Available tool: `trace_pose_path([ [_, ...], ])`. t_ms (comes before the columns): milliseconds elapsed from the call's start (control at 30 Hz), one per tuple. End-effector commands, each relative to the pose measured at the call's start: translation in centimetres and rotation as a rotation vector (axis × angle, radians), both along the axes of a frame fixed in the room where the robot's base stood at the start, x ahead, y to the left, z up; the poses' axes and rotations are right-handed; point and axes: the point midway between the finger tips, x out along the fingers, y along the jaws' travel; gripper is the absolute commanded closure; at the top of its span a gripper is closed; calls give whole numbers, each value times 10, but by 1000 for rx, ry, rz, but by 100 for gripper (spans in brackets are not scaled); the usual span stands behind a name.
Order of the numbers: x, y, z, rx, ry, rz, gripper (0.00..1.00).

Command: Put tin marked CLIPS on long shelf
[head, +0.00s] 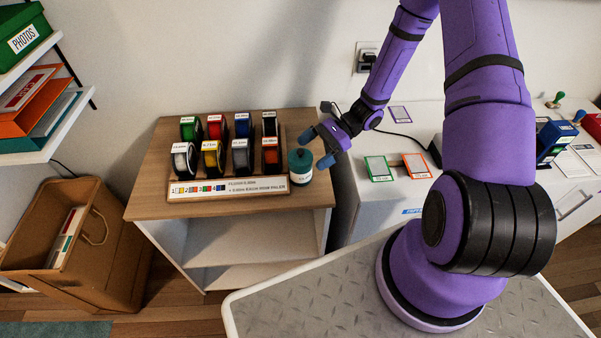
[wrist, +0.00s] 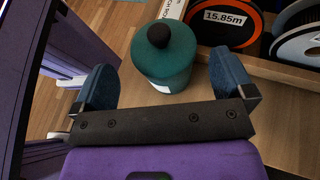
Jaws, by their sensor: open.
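A round teal tin with a black knob (head: 300,168) stands upright on the right end of a wooden cabinet top (head: 160,135). It has a pale label that is too small to read. In the wrist view the tin (wrist: 165,60) lies just ahead of the open fingers, roughly between their tips. My gripper (head: 317,148) is open and empty, at the tin's upper right in the head view; its blue fingers also show in the wrist view (wrist: 165,84). White wall shelves (head: 50,140) hold boxes at the far left; I cannot tell which is the long shelf.
A rack of coloured spools (head: 285,130) stands close left of the tin. A white cabinet (head: 400,205) with cards and stamps is to the right. A cardboard box (head: 120,250) stands on the floor at left. The wooden cabinet has open lower shelves (head: 245,250).

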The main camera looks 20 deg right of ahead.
Motion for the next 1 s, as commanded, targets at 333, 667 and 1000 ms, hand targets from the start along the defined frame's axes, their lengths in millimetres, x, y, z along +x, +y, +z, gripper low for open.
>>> trace_pose_path([
  [333, 0, 39, -14, 1, 0, 1, 0],
  [667, 0, 41, -14, 0, -1, 1, 16],
  [1000, 0, 41, -14, 0, -1, 1, 71],
])
